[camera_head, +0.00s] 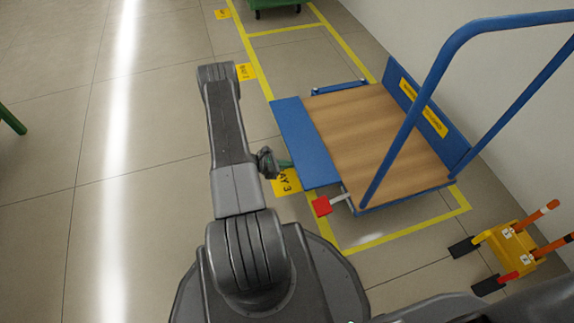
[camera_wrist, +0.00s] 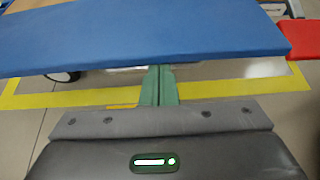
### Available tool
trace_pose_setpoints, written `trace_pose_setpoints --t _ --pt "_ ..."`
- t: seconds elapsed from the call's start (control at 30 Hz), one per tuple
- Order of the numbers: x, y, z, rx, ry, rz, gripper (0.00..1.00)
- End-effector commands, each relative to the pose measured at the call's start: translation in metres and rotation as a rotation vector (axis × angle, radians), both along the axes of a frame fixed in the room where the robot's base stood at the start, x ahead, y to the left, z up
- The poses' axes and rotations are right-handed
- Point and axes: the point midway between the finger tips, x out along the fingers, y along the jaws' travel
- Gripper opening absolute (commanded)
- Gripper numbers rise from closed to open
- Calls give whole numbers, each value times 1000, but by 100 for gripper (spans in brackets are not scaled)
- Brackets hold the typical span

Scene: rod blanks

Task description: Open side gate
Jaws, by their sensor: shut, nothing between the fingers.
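The side gate is a plain blue panel (camera_head: 303,143) along the left side of the wooden deck (camera_head: 375,130) of a blue cart. I cannot tell its exact tilt. In the wrist view the gate (camera_wrist: 140,35) spans the top of the picture. A red pad (camera_head: 322,206) on a pale bar is at the gate's near end; it also shows in the wrist view (camera_wrist: 287,38). My gripper (camera_head: 288,164) is shut and empty at the gate's outer edge. In the wrist view its green fingers (camera_wrist: 159,72) end at that edge; I cannot tell whether they touch.
A blue push handle (camera_head: 420,95) and a labelled blue panel (camera_head: 395,85) stand on the cart's right side. A yellow stand with orange posts (camera_head: 510,250) is at the lower right. Yellow lines mark the bay. The floor left of my arm is clear.

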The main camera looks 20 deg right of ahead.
Motion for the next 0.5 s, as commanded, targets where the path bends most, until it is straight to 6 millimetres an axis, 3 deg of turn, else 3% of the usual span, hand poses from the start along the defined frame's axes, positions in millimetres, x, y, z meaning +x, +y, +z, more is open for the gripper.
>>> trace_pose_setpoints --t 0.03,0.13,0.5 --pt "1 -2 14 28 -2 -4 0" --pt "1 -3 22 82 0 -4 0" --pt "0 -3 24 123 3 -2 0"
